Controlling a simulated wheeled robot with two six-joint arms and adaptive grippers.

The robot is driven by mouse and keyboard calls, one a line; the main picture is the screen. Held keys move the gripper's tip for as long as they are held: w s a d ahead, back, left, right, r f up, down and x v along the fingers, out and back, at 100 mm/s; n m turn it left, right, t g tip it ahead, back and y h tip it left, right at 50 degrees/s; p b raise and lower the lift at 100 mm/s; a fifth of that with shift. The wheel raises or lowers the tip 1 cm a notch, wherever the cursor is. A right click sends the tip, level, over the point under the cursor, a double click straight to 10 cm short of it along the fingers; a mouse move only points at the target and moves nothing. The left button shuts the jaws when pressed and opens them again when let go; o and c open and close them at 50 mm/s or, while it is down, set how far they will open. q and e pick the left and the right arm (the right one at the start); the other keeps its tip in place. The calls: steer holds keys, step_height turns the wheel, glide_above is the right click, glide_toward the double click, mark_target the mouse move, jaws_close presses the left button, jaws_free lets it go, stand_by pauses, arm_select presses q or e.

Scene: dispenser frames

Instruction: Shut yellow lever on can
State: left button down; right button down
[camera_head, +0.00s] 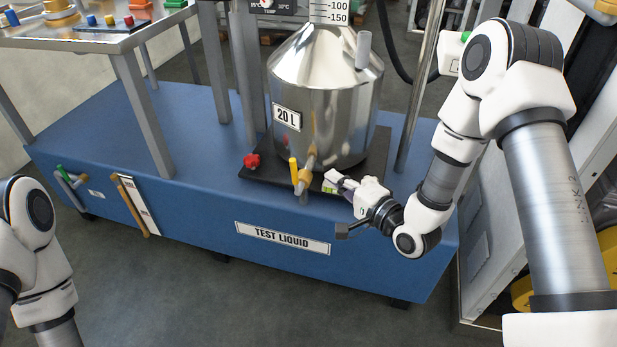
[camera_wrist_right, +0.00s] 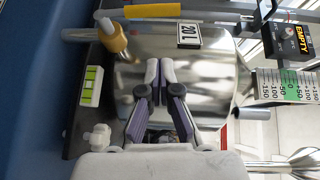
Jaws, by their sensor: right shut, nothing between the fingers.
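The steel can (camera_head: 325,95) labelled 20 L stands on a dark plate on the blue platform, and it fills much of the right wrist view (camera_wrist_right: 215,75). The yellow lever (camera_head: 294,170) stands upright beside the brass-coloured tap (camera_head: 304,178) at the can's lower front. In the right wrist view the lever (camera_wrist_right: 155,11) is a bar along the top edge, near the tap (camera_wrist_right: 112,37). My right gripper (camera_head: 336,184) is shut and empty, to the right of the tap and apart from the lever; its fingertips (camera_wrist_right: 160,69) point toward the can. My left gripper is out of view.
A red knob (camera_head: 251,160) sits left of the tap. A green-and-white block (camera_wrist_right: 92,85) lies near my right gripper. A metal post (camera_head: 423,85) stands right of the can. The blue platform (camera_head: 200,150) has free room on the left.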

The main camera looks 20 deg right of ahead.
mark_target(295, 175)
steer(key=w+a+b, duration=0.1)
steer(key=w+a, duration=0.3)
steer(key=shift+w+a+f+b, duration=0.2)
steer(key=shift+a+f+b, duration=0.05)
steer(key=shift+a+b, duration=0.15)
